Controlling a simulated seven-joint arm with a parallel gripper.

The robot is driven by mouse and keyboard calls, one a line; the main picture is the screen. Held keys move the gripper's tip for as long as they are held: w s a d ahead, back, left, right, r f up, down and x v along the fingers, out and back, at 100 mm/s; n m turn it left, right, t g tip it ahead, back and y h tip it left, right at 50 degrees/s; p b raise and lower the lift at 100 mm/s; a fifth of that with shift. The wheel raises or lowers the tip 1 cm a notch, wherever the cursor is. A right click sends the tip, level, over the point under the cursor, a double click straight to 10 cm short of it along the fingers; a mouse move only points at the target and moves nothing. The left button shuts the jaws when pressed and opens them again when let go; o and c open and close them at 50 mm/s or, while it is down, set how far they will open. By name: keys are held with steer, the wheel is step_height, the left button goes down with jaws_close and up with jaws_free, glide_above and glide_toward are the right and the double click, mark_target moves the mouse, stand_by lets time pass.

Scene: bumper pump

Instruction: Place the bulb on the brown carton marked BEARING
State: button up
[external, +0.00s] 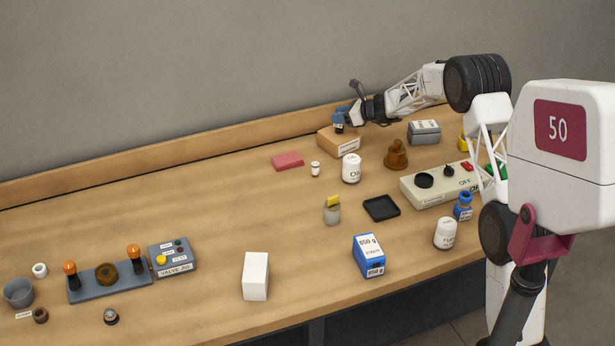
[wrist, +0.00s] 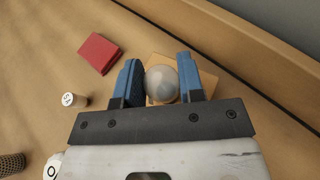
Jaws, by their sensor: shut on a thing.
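The bulb (wrist: 161,84) is a round, pale grey, glassy ball between the blue fingers of my gripper (wrist: 161,88) in the wrist view. My gripper is shut on it. In the external view my gripper (external: 340,118) is over the brown carton (external: 330,139) at the back of the table. The carton has a white label on its front, too small to read. In the wrist view the carton (wrist: 152,62) lies beneath the bulb and is partly hidden by it and the fingers. I cannot tell whether the bulb touches the carton's top.
A red block (external: 287,161), a small white bottle (external: 315,169) and a white jar (external: 351,169) stand near the carton. A brown bell-shaped thing (external: 396,155) and a grey box (external: 424,132) are to its right. The wooden back ledge (external: 200,158) runs behind. The table's left middle is clear.

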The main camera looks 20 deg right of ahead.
steer(key=shift+f, duration=0.2)
steer(key=o, duration=0.9)
steer(key=shift+r, duration=0.15)
steer(key=v, duration=1.2)
stand_by(0.5)
